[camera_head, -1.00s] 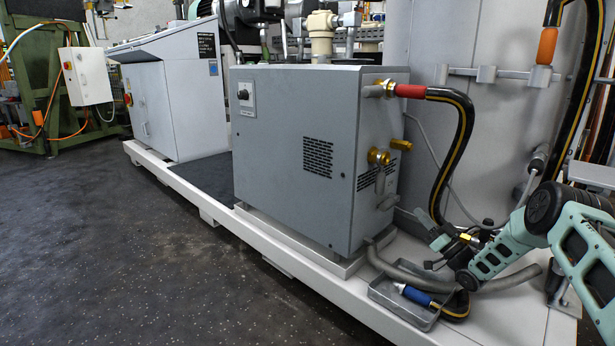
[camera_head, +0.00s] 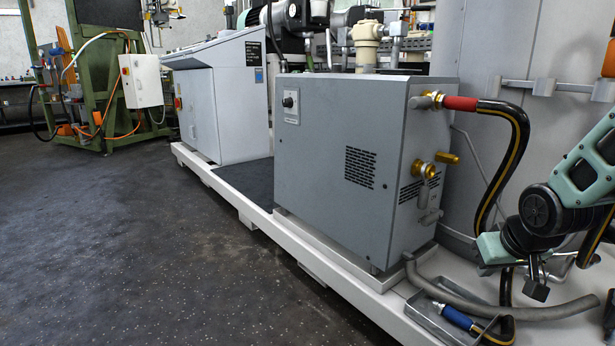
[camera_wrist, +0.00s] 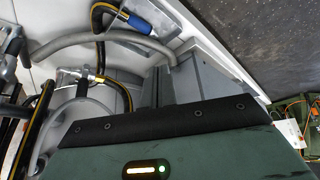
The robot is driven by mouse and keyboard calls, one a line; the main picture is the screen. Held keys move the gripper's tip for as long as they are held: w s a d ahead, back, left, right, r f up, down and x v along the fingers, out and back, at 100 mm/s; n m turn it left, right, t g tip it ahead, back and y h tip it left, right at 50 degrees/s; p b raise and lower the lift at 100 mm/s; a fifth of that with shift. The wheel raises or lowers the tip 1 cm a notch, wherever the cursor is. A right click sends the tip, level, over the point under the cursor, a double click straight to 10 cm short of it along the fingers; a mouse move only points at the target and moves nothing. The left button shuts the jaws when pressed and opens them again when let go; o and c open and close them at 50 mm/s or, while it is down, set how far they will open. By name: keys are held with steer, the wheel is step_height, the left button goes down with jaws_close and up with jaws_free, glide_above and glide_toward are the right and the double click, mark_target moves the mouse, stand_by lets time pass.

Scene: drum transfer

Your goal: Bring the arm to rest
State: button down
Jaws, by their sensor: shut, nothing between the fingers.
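My arm comes in from the right edge in the head view, with teal links and a black joint.
A grey cabinet (camera_head: 352,165) with brass valves and a red-ended black hose (camera_head: 512,130) stands left of my arm. A metal tray (camera_head: 432,318) with a blue-ended hose (camera_head: 458,318) lies below. The white platform (camera_head: 310,262) borders open dark floor (camera_head: 150,240) at left.

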steer(key=s+a+g, duration=0.2)
steer(key=s+g, duration=0.1)
steer(key=s, duration=1)
steer(key=s+a+r+n+g+y+p, duration=0.15)
steer(key=s+a+r+n+p, duration=0.25)
steer(key=s+a+r+p, duration=0.4)
steer(key=s+a+r+n+g+h+p, duration=0.1)
steer(key=s+a+r+n+g+p, duration=0.3)
steer(key=a, duration=0.6)
step_height(320, 180, up, 39)
steer(key=s+t+p, duration=0.1)
steer(key=t+p, duration=0.1)
steer(key=p, duration=3.4)
steer(key=shift+a+f+m, duration=0.2)
steer(key=shift+a+m, duration=0.05)
steer(key=shift+m, duration=0.05)
